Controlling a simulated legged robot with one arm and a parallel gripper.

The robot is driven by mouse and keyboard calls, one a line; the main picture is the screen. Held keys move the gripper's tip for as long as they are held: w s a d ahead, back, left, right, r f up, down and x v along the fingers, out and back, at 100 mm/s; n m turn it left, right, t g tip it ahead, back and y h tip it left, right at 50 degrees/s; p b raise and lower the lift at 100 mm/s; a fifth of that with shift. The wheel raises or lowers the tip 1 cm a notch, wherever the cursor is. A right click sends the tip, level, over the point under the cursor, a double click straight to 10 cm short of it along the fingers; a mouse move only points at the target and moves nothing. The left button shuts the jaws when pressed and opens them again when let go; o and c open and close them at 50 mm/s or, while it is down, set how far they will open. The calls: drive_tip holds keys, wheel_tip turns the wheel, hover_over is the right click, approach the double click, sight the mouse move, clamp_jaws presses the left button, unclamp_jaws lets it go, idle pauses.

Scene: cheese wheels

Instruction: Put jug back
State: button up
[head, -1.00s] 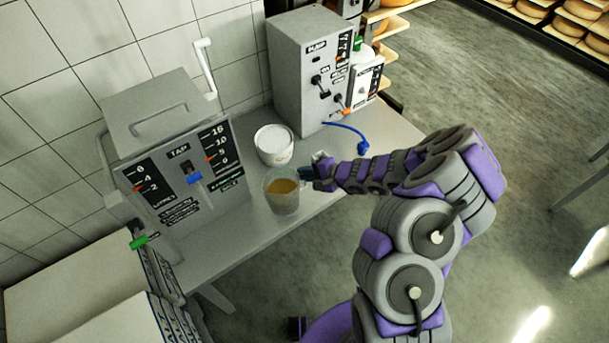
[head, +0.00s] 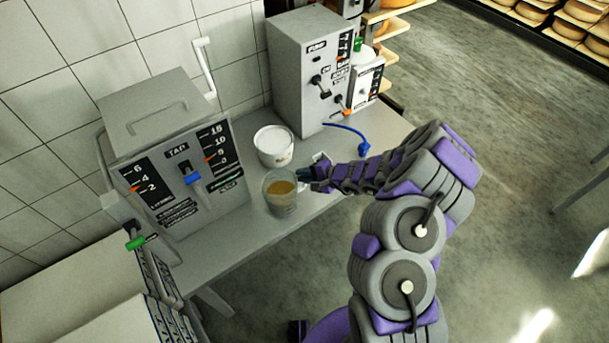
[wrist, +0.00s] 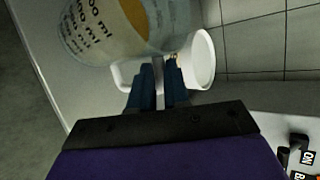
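The jug (head: 280,195) is a clear measuring jug with yellowish-brown liquid inside. In the head view it is at the front edge of the grey bench (head: 232,240), before the white tub. I cannot tell whether its base touches the bench. My gripper (head: 305,175) is at the jug's right side. In the wrist view the jug (wrist: 115,28), with printed ml marks, fills the top. My two dark blue fingers (wrist: 160,85) are close together just below it, with a narrow pale strip between them that looks like the jug's handle.
The white tub (head: 272,150) stands close behind the jug. A grey tap machine (head: 170,150) is at the left, another grey machine (head: 310,75) behind right. A blue hose (head: 350,135) lies on the bench. Clear bench lies between tub and hose.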

drive_tip(key=o, duration=0.4)
drive_tip(key=shift+o, duration=0.2)
drive_tip(key=p+v, duration=0.3)
drive_tip(key=v, duration=0.9)
drive_tip(key=s+a+r+n+g+y, duration=0.1)
drive_tip(key=s+a+r+n, duration=0.1)
drive_tip(key=a+r, duration=0.3)
drive_tip(key=s+a+r+n+g+y, duration=0.1)
drive_tip(key=s+a+r+n+g, duration=0.15)
drive_tip(key=r, duration=0.45)
drive_tip(key=s+a+r+n+g+h, duration=0.1)
drive_tip(key=s+a+r+n+g, duration=0.3)
drive_tip(key=s+r, duration=0.5)
drive_tip(key=s+d+r+h, duration=0.2)
drive_tip(key=s+d+h, duration=0.1)
drive_tip(key=s+d, duration=0.2)
drive_tip(key=s+d+r+h, duration=0.1)
drive_tip(key=s+d+h, duration=0.3)
drive_tip(key=s, duration=0.6)
drive_tip(key=s+d+r+n+h, duration=0.1)
drive_tip(key=s+d+r+h, duration=0.1)
drive_tip(key=s+d+h, duration=0.2)
drive_tip(key=s+d, duration=0.2)
drive_tip(key=s, duration=0.2)
drive_tip(key=shift+s+r, duration=0.25)
drive_tip(key=shift+r, duration=0.05)
